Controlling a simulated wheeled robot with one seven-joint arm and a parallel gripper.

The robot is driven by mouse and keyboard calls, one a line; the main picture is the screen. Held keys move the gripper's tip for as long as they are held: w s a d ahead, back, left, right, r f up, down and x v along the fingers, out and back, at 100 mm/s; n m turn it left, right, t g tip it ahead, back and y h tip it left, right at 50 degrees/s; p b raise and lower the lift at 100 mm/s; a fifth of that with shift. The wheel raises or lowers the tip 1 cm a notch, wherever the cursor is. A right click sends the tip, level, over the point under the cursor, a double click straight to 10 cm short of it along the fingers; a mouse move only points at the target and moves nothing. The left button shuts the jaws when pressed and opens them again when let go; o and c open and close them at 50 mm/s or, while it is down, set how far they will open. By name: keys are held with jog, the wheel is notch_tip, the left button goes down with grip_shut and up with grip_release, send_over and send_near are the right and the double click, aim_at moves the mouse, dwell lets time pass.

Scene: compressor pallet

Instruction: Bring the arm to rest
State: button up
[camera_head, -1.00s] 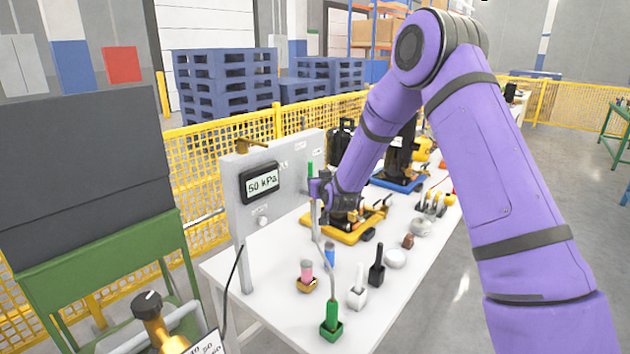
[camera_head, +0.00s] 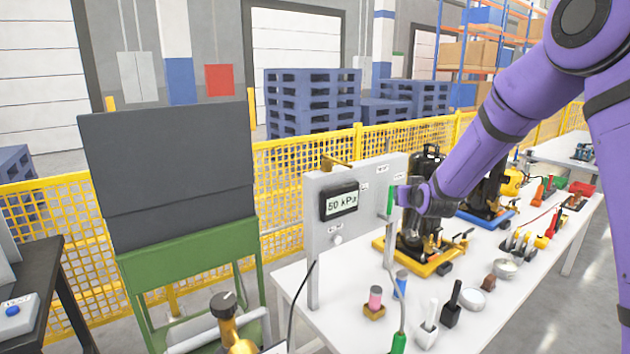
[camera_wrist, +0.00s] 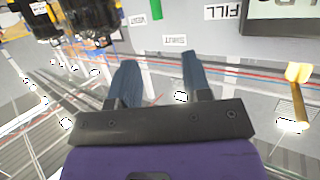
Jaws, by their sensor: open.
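My gripper (camera_head: 400,196) is at the end of my purple arm, which reaches in from the right. It is beside the right edge of a grey upright panel (camera_head: 322,255) in the head view. In the wrist view my gripper (camera_wrist: 160,62) has two dark fingers apart with nothing between them. Behind the fingers lies a grey surface with labels, one reading FILL (camera_wrist: 223,12). I cannot tell whether the fingers touch anything.
The panel's display (camera_head: 341,203) reads 50 kPa. A white bench (camera_head: 480,335) holds a yellow-based compressor (camera_head: 420,262), a pink-topped piece (camera_head: 375,299), white and black holders, and other small parts. A green stand (camera_head: 190,275) is left of it. A yellow fence (camera_head: 280,190) runs behind.

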jog(key=s+r+g, duration=0.2)
jog(key=s+r, duration=0.3)
jog(key=s, duration=0.3)
jog(key=s+d+r+g, duration=0.1)
jog(key=s+r, duration=0.3)
jog(key=s, duration=0.3)
jog(key=s+r+g, duration=0.2)
jog(key=s+r, duration=0.3)
jog(key=s, duration=0.3)
jog(key=s+d+g, duration=0.2)
jog(key=s+g, duration=0.2)
jog(key=s, duration=2.1)
jog(key=shift+d+m, duration=0.2)
jog(key=shift+m, duration=0.1)
